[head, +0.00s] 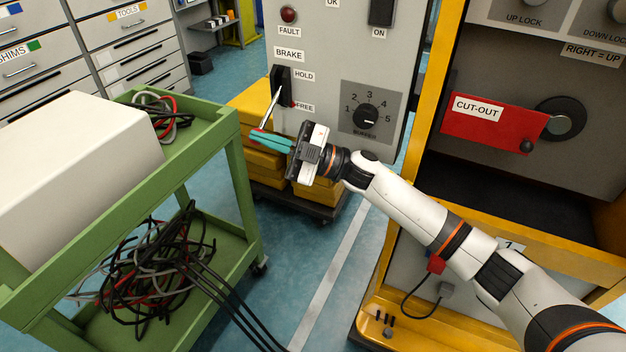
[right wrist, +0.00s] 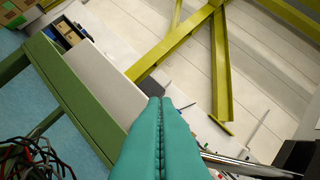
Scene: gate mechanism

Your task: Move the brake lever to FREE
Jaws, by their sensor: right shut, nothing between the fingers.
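The brake lever (head: 270,107) is a silver rod that comes out of a black slot (head: 281,78) on the grey panel, under the BRAKE label. HOLD is marked beside the slot's upper part and FREE lower down. The rod slants down and left in the head view, and its lower end is close to my fingertips. My right gripper (head: 256,137) has teal fingers, shut and empty, just below that end. In the right wrist view the shut fingers (right wrist: 168,104) have the rod (right wrist: 245,165) close on their right; I cannot tell whether they touch. My left gripper is out of view.
A green cart (head: 240,200) with a white box (head: 75,170) and tangled cables stands at left, close to my right gripper. Yellow boxes (head: 262,165) sit behind the gripper. A selector knob (head: 366,117) and the red CUT-OUT plate (head: 490,125) are to the right.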

